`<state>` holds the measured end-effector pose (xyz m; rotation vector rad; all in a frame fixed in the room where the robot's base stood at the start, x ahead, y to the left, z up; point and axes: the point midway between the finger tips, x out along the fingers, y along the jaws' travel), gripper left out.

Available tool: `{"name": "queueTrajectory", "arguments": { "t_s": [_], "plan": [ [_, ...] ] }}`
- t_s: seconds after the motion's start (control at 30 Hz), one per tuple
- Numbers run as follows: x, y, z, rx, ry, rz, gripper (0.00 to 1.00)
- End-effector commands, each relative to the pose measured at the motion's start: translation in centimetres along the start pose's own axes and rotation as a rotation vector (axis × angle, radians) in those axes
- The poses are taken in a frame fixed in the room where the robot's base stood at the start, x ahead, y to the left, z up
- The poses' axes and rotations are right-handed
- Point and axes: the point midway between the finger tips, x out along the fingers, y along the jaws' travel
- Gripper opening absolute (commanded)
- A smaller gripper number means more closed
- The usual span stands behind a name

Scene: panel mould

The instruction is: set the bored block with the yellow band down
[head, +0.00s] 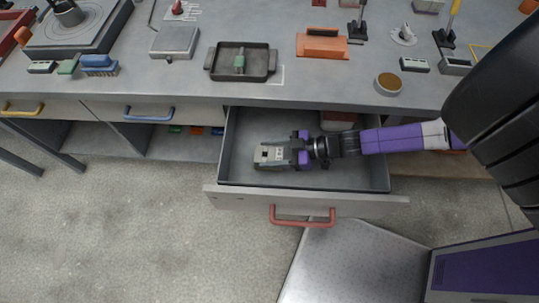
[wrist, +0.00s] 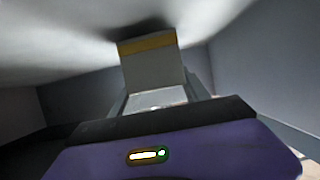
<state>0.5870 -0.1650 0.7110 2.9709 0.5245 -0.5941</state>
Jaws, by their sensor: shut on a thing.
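The bored block is a light grey block (head: 264,156) inside the open drawer in the head view. In the wrist view the block (wrist: 152,72) stands out beyond my gripper, with a yellow band (wrist: 146,44) across its far end. My gripper (head: 282,155) is shut on the block, reaching into the drawer from the right. I cannot tell whether the block touches the drawer floor. The band is hard to make out in the head view.
The open drawer (head: 222,140) has a red handle (head: 303,216) and walls close around my gripper. Its floor is bare near the block; a reddish, pale-topped thing (head: 338,120) sits at its back. The bench above holds a dark tray (head: 214,62) and an orange holder (head: 322,47).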

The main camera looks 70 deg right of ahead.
Motion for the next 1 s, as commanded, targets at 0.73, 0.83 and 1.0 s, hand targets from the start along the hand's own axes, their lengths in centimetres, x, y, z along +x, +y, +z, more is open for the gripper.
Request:
{"name": "queueTrajectory", "arguments": {
  "t_s": [0.73,0.83,1.0],
  "plan": [
    [0.48,0.00,1.18,0.000,0.000,0.000,0.76],
    [0.47,0.00,1.16,0.000,0.000,0.000,0.76],
    [-0.39,0.08,1.08,0.000,-0.001,0.001,0.76]
  ]
}}
